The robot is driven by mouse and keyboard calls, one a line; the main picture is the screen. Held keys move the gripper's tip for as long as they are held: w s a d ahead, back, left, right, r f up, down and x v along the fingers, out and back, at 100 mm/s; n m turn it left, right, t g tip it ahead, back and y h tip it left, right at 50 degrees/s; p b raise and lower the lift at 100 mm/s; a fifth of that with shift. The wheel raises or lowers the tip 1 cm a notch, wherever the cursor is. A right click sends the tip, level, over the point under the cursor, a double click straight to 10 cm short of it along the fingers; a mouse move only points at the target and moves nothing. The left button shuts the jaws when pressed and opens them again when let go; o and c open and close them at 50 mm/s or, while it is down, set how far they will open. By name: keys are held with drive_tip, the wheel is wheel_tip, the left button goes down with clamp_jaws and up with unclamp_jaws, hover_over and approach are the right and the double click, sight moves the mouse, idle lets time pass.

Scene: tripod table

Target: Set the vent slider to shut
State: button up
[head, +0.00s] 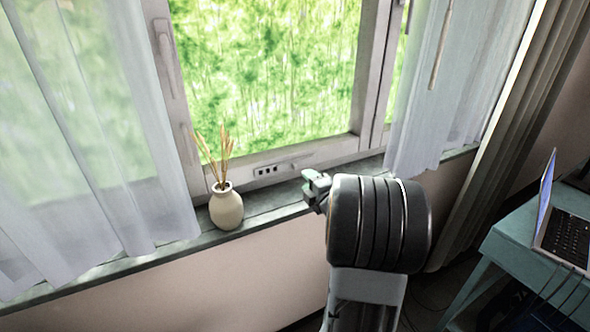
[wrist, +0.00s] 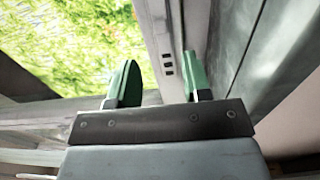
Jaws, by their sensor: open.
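The vent is a pale strip on the bottom rail of the window frame, with a short row of small dark slots (head: 268,171) in the head view. The slots (wrist: 167,58) also show in the wrist view, between and beyond my fingers. A slider knob cannot be clearly made out in either view. My gripper (head: 316,184) is near the sill, to the right of the slots and in front of the rail. In the wrist view my gripper (wrist: 159,62) has its two green fingers wide apart with nothing between them. The fingers and palm hide part of the rail.
A cream vase (head: 226,208) with dried stalks stands on the grey sill (head: 262,212), left of the vent. Sheer curtains (head: 90,130) hang at both sides. A teal desk (head: 510,250) with a laptop (head: 568,238) is at the right.

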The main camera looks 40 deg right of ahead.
sight(296, 169)
drive_tip(key=w, duration=0.6)
drive_tip(key=w+d, duration=0.1)
drive_tip(key=w, duration=0.2)
drive_tip(key=shift+w+d, duration=0.1)
drive_tip(key=shift+w, duration=0.05)
clamp_jaws()
idle(0.3)
